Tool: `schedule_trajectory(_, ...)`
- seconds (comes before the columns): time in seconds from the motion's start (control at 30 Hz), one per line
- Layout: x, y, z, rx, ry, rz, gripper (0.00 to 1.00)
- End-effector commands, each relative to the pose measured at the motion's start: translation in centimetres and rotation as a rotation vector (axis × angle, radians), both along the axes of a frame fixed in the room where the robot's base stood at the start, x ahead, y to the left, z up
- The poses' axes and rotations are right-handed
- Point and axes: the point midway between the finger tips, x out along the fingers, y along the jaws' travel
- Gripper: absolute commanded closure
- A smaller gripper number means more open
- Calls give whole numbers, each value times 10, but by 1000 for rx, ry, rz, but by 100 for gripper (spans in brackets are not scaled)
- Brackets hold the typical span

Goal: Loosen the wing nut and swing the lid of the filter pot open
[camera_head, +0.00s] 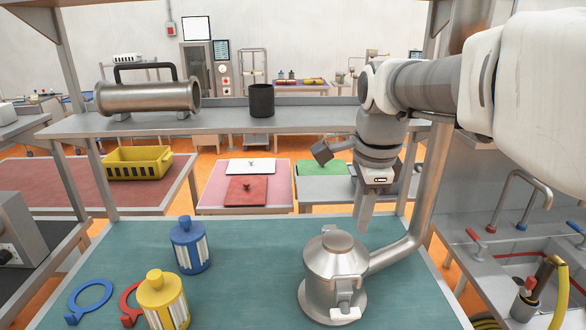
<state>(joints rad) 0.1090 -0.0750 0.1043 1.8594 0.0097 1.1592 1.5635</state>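The filter pot (318,290) is a steel vessel standing on the teal bench top at centre right. Its domed lid (335,252) sits on it and looks closed. A light metal bracket with a small block, perhaps the wing nut (345,292), is on the front of the pot; its exact shape is too small to tell. My gripper (364,228) points down above and behind the pot's right side, apart from the bracket. Its fingers overlap in this view, so the gap between them cannot be seen. I see nothing held in it.
A thick steel pipe (405,250) rises from the pot's right side. Blue (188,245) and yellow (163,300) canisters, and blue (90,297) and red (129,303) rings, lie left. A shelf (225,122) crosses behind. The bench between canisters and pot is clear.

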Motion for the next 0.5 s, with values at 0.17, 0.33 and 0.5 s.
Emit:
schedule_trajectory(0.17,3,0,-20,0,6,-2,73)
schedule_trajectory(0.33,9,0,-55,0,8,-1,73)
schedule_trajectory(0.5,16,0,-92,0,8,-1,73)
